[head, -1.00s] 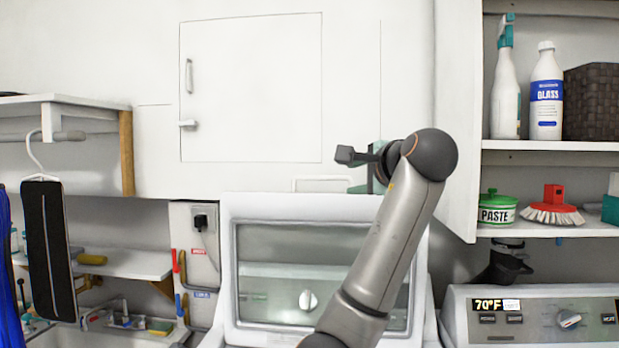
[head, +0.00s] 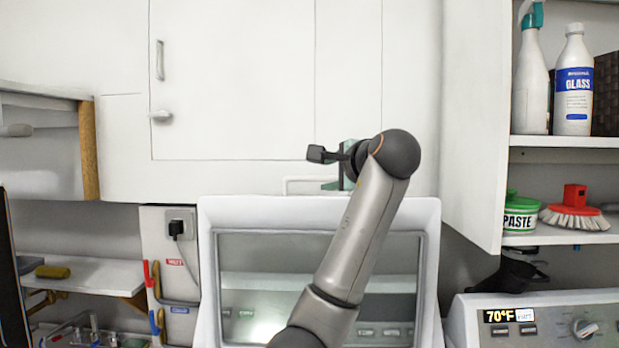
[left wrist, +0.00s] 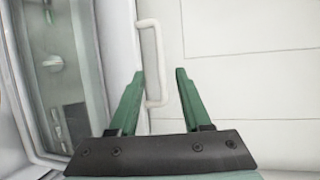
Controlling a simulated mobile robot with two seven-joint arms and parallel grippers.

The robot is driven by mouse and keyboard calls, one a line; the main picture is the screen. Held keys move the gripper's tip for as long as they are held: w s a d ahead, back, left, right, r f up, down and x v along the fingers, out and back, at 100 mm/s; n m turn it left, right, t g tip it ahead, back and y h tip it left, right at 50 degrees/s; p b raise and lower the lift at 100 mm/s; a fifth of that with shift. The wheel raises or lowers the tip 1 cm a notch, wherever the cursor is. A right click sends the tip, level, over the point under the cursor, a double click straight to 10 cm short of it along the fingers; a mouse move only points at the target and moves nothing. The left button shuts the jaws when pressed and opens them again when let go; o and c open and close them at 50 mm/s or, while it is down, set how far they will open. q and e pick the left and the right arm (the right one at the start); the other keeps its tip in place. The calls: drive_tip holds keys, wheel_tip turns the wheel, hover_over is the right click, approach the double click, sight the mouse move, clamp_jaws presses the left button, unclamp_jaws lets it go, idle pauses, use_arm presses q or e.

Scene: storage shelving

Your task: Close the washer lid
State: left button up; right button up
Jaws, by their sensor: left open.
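The washer lid (head: 207,275) stands raised and upright, a white frame around a glass window. A thin white handle (head: 300,181) rises from its top edge; it also shows in the left wrist view (left wrist: 151,50). My left gripper (head: 337,183) has green fingers and is at the right part of the handle, above the lid's top edge. In the left wrist view the gripper (left wrist: 161,73) is open, with part of the handle showing between its fingers; contact cannot be told. My left arm covers part of the window. My right gripper is not in view.
A wall cabinet (head: 240,80) is behind and above the lid. An open shelf (head: 560,141) at right holds a spray bottle (head: 532,80), a glass cleaner bottle (head: 573,85), a paste tub (head: 520,215) and a red brush (head: 575,208). A control panel (head: 540,318) sits below.

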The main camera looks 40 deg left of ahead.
sight(312, 178)
use_arm(q)
drive_tip(key=p+x, duration=0.2)
drive_tip(key=x, duration=0.8)
drive_tip(key=shift+w+a+p, duration=0.1)
drive_tip(key=shift+a+p, duration=0.15)
drive_tip(key=shift+p, duration=0.1)
clamp_jaws()
idle(0.8)
